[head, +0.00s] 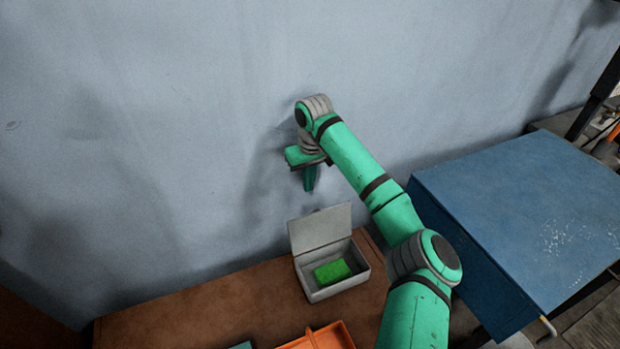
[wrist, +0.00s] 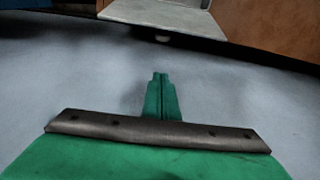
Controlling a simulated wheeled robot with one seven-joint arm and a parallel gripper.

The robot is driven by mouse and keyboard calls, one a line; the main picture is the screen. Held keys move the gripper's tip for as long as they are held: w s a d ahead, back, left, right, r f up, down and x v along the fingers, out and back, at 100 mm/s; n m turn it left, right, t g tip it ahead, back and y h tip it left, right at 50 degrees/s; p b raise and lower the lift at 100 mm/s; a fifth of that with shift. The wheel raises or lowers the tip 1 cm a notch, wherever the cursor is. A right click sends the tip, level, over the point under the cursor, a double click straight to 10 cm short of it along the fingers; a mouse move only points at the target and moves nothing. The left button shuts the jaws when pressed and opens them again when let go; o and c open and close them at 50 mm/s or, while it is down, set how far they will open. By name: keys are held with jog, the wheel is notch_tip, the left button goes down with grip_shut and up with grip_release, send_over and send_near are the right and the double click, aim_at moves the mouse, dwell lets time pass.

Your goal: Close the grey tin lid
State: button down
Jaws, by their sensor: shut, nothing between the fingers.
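The grey tin (head: 347,291) stands on the brown table near its back edge. Its lid (head: 320,228) is open, standing up at the tin's back side. A green block (head: 332,271) lies inside the tin. My gripper (head: 310,188) is above and behind the lid, close to the wall, apart from the lid and pointing down. In the wrist view its fingers (wrist: 161,80) are together with nothing between them. The lid (wrist: 160,14) shows at the top of the wrist view, and the tin's inside is hidden there.
The brown table (head: 200,310) has clear surface left of the tin. An orange tray (head: 325,338) is at the front edge of the picture. A blue cabinet (head: 520,210) stands to the right. A pale wall (head: 150,120) rises behind.

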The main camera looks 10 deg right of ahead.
aim_at(320, 226)
jog(key=s+f, duration=0.3)
jog(key=f, duration=0.2)
jog(key=shift+d, duration=0.3)
jog(key=shift+f, duration=0.1)
